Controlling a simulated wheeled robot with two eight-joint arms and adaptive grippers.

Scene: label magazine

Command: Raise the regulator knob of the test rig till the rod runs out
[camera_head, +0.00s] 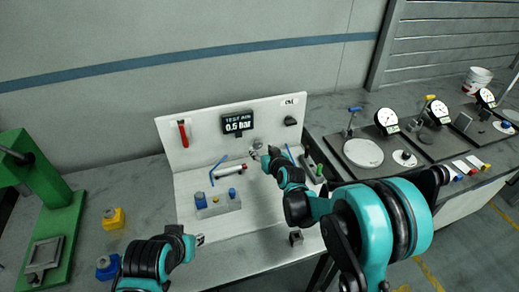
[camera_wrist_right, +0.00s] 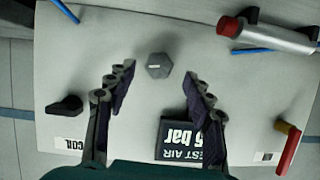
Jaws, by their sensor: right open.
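The test rig is a white panel (camera_head: 210,115) with a white base. A grey faceted knob with a white mark (camera_wrist_right: 158,66), taken as the regulator knob, sits on the panel; it also shows in the head view (camera_head: 257,143). My right gripper (camera_wrist_right: 155,82) is open, its fingers either side of the knob with gaps, not touching it. In the head view my right gripper (camera_head: 262,157) is just below the knob. The display (camera_head: 238,124) reads about 0.5 bar; its last digit is unclear. The cylinder (camera_head: 240,183) has a red end; no extended rod is distinguishable. My left gripper (camera_head: 200,240) is low at the front, jaws unclear.
A red handle (camera_head: 183,133) and a black knob (camera_head: 290,121) are on the panel. A blue-buttoned block (camera_head: 218,202) stands on the base. A green press (camera_head: 60,220) is left; dial gauges (camera_head: 387,118) stand right.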

